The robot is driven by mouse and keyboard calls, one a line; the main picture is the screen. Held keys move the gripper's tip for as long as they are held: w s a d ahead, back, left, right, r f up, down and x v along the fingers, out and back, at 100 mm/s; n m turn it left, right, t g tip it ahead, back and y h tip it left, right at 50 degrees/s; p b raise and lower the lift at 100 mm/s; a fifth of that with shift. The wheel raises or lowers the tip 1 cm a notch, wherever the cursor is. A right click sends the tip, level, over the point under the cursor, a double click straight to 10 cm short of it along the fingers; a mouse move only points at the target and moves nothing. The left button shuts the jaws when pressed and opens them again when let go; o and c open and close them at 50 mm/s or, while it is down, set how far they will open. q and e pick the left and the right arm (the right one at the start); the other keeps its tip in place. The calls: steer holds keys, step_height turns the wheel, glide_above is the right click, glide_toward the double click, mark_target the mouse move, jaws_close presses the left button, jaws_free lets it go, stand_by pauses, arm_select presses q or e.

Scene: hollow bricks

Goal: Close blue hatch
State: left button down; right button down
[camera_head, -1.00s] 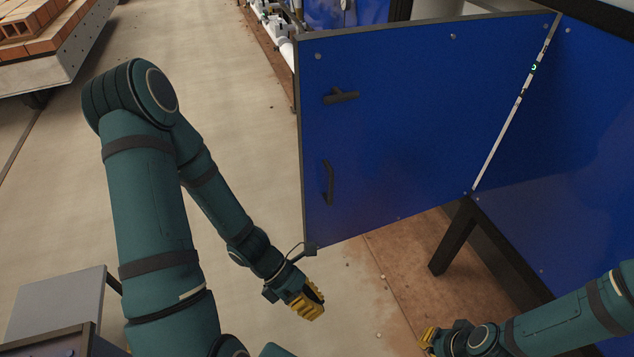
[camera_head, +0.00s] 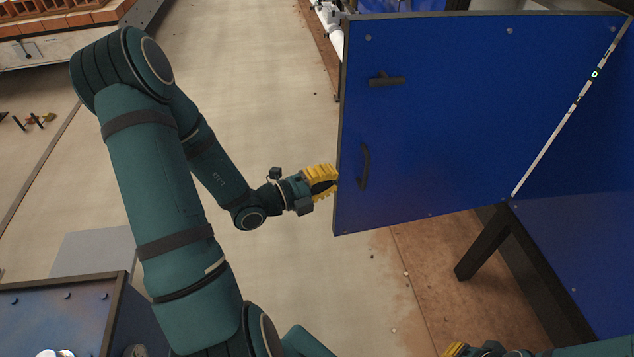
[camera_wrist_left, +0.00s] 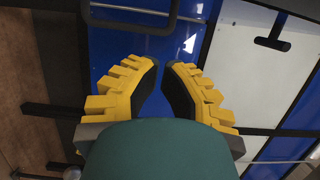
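The blue hatch (camera_head: 440,110) stands swung out from the blue machine wall (camera_head: 590,150) in the head view. It carries a black T-shaped latch (camera_head: 386,81) and a black bar handle (camera_head: 364,167). My left gripper (camera_head: 336,176), with yellow fingers, is at the hatch's free left edge, level with the handle; I cannot tell whether it touches. In the left wrist view my left gripper (camera_wrist_left: 163,64) has its fingers apart with nothing between them. A black bar handle (camera_wrist_left: 130,24) lies just beyond the tips. My right gripper (camera_head: 455,350) is mostly cut off at the bottom edge.
A black support leg (camera_head: 482,244) stands below the hatch. A blue cabinet (camera_head: 60,315) is at the lower left. Bricks (camera_head: 60,15) lie on a platform at the upper left. The concrete floor (camera_head: 250,90) left of the hatch is clear.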

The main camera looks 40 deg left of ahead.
mark_target(342, 160)
arm_select(q)
steer(key=x, duration=0.4)
steer(key=shift+w+a+b, duration=0.1)
steer(key=shift+w+b, duration=0.2)
steer(key=shift+w, duration=0.2)
steer(key=shift+w+a, duration=0.65)
steer(key=shift+a, duration=0.25)
steer(key=shift+w+a, duration=0.35)
steer(key=shift+a, duration=0.15)
